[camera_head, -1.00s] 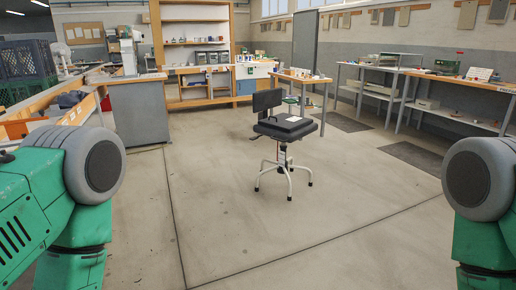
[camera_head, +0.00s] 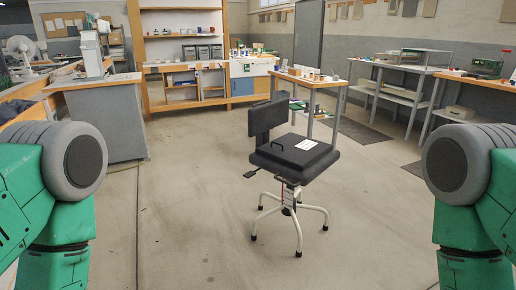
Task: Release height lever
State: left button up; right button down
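A black swivel chair (camera_head: 294,160) stands on the floor a little right of the middle, on a white several-legged base (camera_head: 290,212). A dark lever (camera_head: 252,173) sticks out to the left under its seat; I take it for the height lever. A flat black case with a handle and a white label (camera_head: 307,145) lies on the seat. Both of my arms show only as green and grey links at the left and right edges. Neither gripper is in view, and the chair is well ahead of both arms.
A wooden-topped table (camera_head: 312,82) with small items stands right behind the chair. A grey cabinet (camera_head: 105,125) is at the left, a wooden shelf unit (camera_head: 185,60) at the back, and workbenches (camera_head: 400,72) along the right wall. The floor (camera_head: 200,210) before the chair is clear.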

aim_at(250, 173)
jog(key=i+l+u, duration=0.2)
jog(key=i+u, duration=0.2)
jog(key=i, duration=0.4)
jog(key=i+l+u, duration=0.45)
jog(key=i, duration=0.3)
jog(key=i+l+u, duration=0.4)
jog(key=i+l, duration=0.25)
jog(key=i, duration=0.05)
